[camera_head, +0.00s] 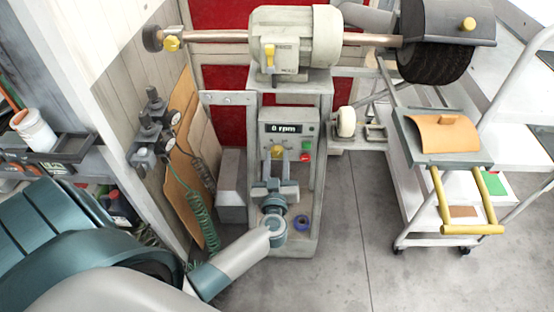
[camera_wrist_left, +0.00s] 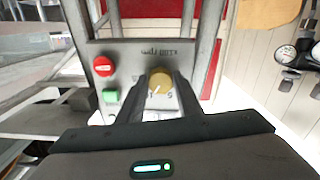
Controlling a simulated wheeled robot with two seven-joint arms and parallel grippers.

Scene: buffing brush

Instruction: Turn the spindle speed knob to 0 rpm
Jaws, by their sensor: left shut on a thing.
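The spindle speed knob (camera_head: 277,152) is a yellow dial on the grey control panel (camera_head: 268,130) below the motor. My left gripper (camera_head: 275,164) is at the panel, shut on the knob. A red button (camera_head: 307,145) and a green button (camera_head: 305,156) are to the knob's right. In the left wrist view the red button (camera_wrist_left: 103,66) and green button (camera_wrist_left: 110,95) are left of the fingers. My right gripper is out of view.
The motor (camera_head: 296,38) stands above the panel, with a shaft running right to a black brush wheel (camera_head: 436,55). A white cart (camera_head: 412,190) stands right. Gauges and a green coiled hose (camera_head: 202,222) are at the left. Open floor (camera_head: 350,240) lies right of the pedestal.

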